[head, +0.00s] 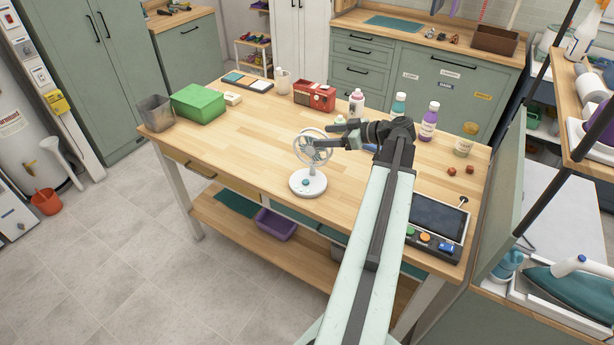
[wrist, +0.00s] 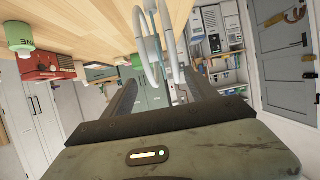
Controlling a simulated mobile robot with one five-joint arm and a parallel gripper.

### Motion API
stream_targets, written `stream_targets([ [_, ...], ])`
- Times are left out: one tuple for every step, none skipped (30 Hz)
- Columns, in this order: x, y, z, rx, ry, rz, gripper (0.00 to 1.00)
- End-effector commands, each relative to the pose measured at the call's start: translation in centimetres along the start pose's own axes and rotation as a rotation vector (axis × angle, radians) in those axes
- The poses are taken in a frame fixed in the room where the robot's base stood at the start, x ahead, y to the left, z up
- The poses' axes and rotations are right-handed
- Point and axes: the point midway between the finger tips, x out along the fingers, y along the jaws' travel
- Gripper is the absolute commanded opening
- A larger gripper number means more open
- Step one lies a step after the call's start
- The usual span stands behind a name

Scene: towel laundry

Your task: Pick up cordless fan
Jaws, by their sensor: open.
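The white cordless fan (head: 308,182) stands upright on the wooden workbench (head: 240,140), near its front edge. It has a round base with a teal button, a short stem and a round cage. My gripper (head: 328,135) is at the fan's head, coming from the right in the head view. In the wrist view my gripper (wrist: 160,85) is open, with its two dark fingers apart. White rings of the fan (wrist: 141,62) show between and beyond the fingers. Whether a finger touches the cage I cannot tell.
A green box (head: 198,102) and grey bin (head: 155,113) stand at the left. A red box (head: 314,96) and several bottles, one purple (head: 429,122), stand behind. A dark screen panel (head: 438,218) lies at the right. The bench left of the fan is clear.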

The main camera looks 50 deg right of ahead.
Motion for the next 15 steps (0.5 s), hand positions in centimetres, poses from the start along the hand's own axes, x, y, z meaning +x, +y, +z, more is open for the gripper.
stream_targets([
  [0.3, -0.1, 0.1, 0.000, 0.000, -0.001, 0.67],
  [0.3, -0.1, 0.0, 0.000, 0.000, -0.001, 0.67],
  [0.5, -0.1, 0.0, -0.001, 0.000, -0.002, 0.67],
  [0.7, -0.1, 0.1, -0.001, 0.000, -0.003, 0.67],
  [1.0, -0.2, 0.2, -0.001, 0.000, -0.003, 0.67],
  [1.6, -0.3, 0.3, -0.002, 0.000, -0.004, 0.67],
  [2.1, -0.3, 0.4, -0.002, 0.000, -0.004, 0.67],
  [2.7, -0.4, 0.5, -0.002, 0.000, -0.005, 0.67],
  [3.4, -0.5, 0.7, -0.002, 0.000, -0.006, 0.67],
  [4.0, -0.5, 0.7, -0.002, 0.000, -0.006, 0.67],
  [4.6, -0.5, 0.6, -0.002, 0.000, -0.006, 0.67],
  [5.2, -0.5, 0.6, -0.001, 0.000, -0.006, 0.67],
  [5.4, -0.5, 0.5, -0.001, 0.000, -0.005, 0.67],
  [5.6, -0.5, 0.4, -0.001, 0.000, -0.005, 0.67],
  [5.7, -0.5, 0.3, -0.001, 0.000, -0.005, 0.67],
])
